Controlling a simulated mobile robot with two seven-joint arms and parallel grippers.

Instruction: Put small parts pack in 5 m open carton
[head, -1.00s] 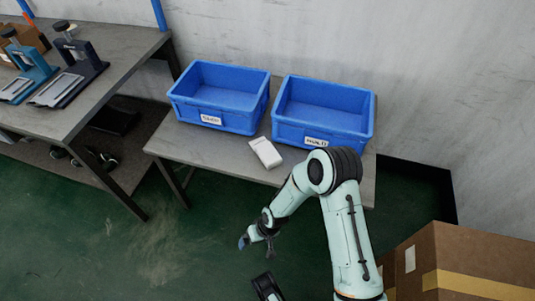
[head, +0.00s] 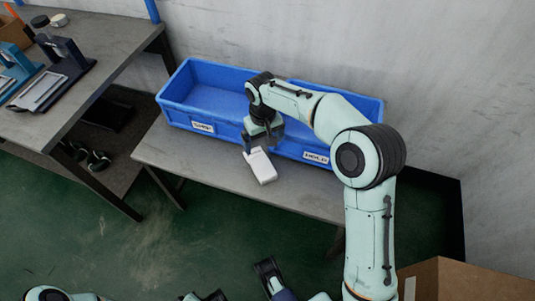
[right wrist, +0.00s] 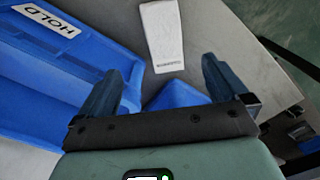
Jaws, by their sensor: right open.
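The white small parts pack (head: 260,167) lies on the grey table in front of the blue bins. It also shows in the right wrist view (right wrist: 161,38), beyond the fingertips. My right gripper (head: 262,140) is open and empty, at the pack's far end by the bins. In the right wrist view its two fingers (right wrist: 162,78) stand apart, with the pack ahead between their lines. A brown carton (head: 450,280) shows partly at the lower right; I cannot tell if it is the open carton. Dark parts at the bottom edge may be my left gripper, but this is unclear.
Two blue bins, a left one (head: 185,100) and a right one (head: 360,110), stand on the table (head: 200,165). The bin label (right wrist: 47,20) reads HOLD. A workbench (head: 90,75) with clamp fixtures stands at the left. Another brown carton (head: 14,32) is cut off there.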

